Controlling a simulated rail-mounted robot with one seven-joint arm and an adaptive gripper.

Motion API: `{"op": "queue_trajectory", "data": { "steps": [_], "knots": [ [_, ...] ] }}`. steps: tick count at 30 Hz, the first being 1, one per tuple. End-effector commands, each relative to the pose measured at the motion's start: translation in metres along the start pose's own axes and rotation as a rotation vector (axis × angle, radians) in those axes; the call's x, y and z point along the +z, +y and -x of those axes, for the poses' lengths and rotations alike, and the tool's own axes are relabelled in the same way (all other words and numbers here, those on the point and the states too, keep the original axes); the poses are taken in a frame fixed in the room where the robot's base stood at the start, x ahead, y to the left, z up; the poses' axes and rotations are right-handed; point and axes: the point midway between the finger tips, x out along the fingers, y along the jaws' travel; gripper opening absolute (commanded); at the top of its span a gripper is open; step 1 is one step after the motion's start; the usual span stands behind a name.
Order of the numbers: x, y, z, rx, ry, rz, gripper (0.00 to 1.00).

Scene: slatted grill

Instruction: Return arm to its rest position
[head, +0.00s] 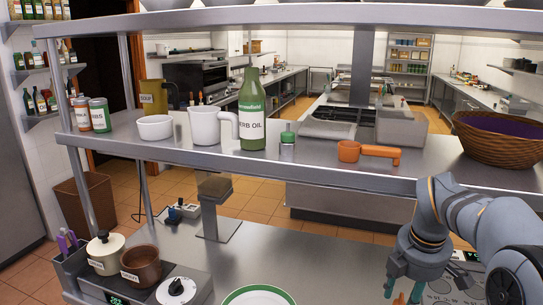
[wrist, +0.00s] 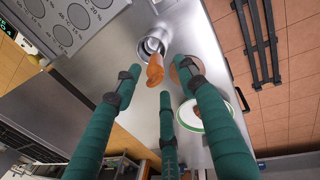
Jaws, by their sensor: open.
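My gripper (head: 404,290) hangs at the lower right of the head view, at the end of my bent grey arm, with its teal fingers pointing down over the steel counter. In the wrist view, the three teal fingers of my gripper (wrist: 160,82) are spread apart with nothing held between them. Beyond the fingertips is a metal pot (wrist: 151,42) with an orange-brown handle (wrist: 155,70). I cannot tell the exact gap between fingers and handle.
A green-rimmed white plate (wrist: 206,118) lies on the counter (head: 290,250). A dark slatted rack (wrist: 263,40) shows at upper right.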

Motion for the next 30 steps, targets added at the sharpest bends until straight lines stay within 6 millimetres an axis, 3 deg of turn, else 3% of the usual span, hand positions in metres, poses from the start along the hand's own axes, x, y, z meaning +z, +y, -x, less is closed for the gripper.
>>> {"op": "queue_trajectory", "data": {
  "steps": [9,15,30],
  "knots": [
    [0.0,-0.002,-0.064,-0.005,0.0,-0.001,0.41],
    [0.0,-0.001,-0.091,-0.002,0.0,-0.001,0.41],
    [0.0,0.002,-0.083,0.003,0.0,-0.001,0.41]
  ]
}}
